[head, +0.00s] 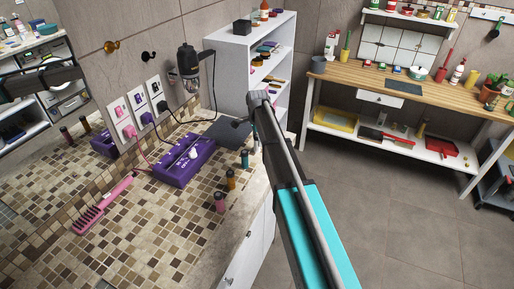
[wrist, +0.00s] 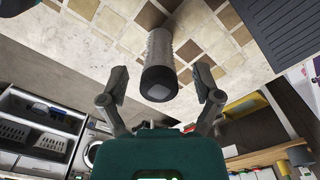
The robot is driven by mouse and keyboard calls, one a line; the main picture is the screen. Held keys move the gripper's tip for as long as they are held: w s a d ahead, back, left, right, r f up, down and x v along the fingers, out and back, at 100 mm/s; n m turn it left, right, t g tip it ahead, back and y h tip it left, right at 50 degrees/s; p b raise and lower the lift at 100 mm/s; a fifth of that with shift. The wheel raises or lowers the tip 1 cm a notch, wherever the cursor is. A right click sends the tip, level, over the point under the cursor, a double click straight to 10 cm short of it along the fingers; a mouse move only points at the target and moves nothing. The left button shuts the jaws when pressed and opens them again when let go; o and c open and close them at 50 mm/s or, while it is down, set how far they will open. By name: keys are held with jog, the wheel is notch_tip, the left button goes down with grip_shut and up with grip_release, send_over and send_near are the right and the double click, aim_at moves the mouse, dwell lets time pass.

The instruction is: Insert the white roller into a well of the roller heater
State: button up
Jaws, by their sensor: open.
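The purple roller heater (head: 184,162) sits on the tiled counter in the head view, with a small white piece on its top. In the wrist view, a pale grey-white roller (wrist: 160,50) with a dark end stands between the fingers of my open gripper (wrist: 160,80). Both fingers are apart from it, with a gap on each side. In the head view my arm covers most of the area around my gripper (head: 243,120), and I cannot make out the pale roller there. My gripper is to the right of the heater, by the dark mat.
Teal (head: 244,158), orange (head: 231,179) and pink (head: 219,202) rollers stand near the counter's front edge. A pink comb (head: 101,205) lies at left. Cords run from the wall outlets (head: 141,110). A dark mat (head: 228,133) lies behind the heater. The front counter is mostly clear.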

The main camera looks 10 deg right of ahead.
dwell(0.5)
grip_shut()
